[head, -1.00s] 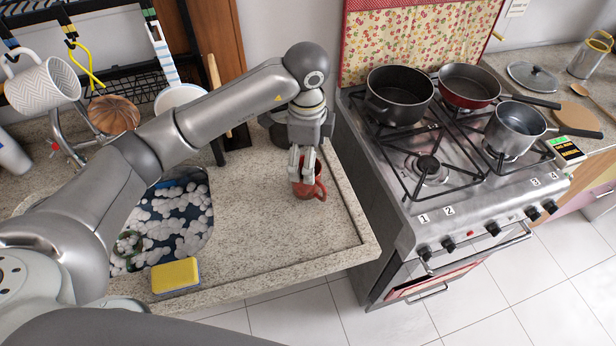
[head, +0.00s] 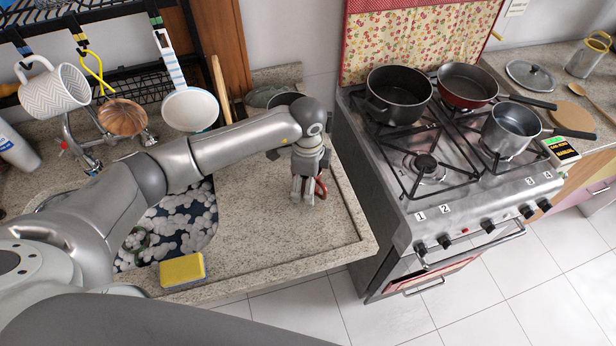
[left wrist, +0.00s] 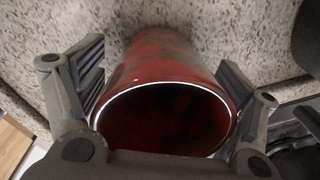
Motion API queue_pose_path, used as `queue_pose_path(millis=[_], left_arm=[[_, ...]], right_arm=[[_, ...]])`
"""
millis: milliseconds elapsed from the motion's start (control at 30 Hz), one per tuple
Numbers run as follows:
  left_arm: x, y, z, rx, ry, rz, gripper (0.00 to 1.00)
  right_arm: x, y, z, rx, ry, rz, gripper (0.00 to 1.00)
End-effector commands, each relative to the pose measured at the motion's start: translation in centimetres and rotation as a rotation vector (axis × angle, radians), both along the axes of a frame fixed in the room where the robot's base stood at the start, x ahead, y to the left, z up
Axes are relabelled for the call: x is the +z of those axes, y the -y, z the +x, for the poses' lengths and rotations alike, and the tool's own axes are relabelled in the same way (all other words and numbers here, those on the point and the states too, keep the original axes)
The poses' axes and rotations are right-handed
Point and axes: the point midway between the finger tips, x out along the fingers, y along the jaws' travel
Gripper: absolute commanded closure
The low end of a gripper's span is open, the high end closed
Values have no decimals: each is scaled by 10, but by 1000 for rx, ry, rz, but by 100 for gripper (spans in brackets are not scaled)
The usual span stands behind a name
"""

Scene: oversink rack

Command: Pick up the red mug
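The red mug (left wrist: 165,65) stands on the granite counter. In the left wrist view its open, light-edged rim faces the camera, and its inside is dark. In the head view my left gripper hides most of it, and its red handle (head: 321,187) shows at the right of the fingers. My left gripper (head: 308,196) points down over the mug. In the left wrist view its two fingers (left wrist: 165,85) are spread, one on each side of the mug, with a narrow gap at the left. My right gripper is not in view.
A sink (head: 184,225) with foam lies left of the mug, and a yellow sponge (head: 182,269) is at the counter's front edge. The stove (head: 430,200) with pots stands to the right. The counter in front of the mug is clear.

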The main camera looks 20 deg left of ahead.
Motion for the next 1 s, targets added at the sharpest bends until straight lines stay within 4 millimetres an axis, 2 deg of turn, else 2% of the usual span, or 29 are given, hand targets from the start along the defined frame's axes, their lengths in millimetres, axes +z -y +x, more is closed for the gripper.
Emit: queue_pose_path(millis=[67, 333, 833, 900, 933, 1000], left_arm=[[0, 0, 0, 0, 0, 0, 22], [0, 0, 0, 0, -1, 0, 57], [3, 0, -1, -1, -4, 1, 59], [8, 0, -1, -1, -3, 0, 73], [11, 0, 0, -1, -3, -1, 73], [21, 0, 0, -1, 0, 0, 87]], right_arm=[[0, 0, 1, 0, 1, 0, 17], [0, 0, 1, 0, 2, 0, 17], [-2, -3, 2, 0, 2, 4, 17], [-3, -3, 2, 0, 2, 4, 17], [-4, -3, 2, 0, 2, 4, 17], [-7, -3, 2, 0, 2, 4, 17]])
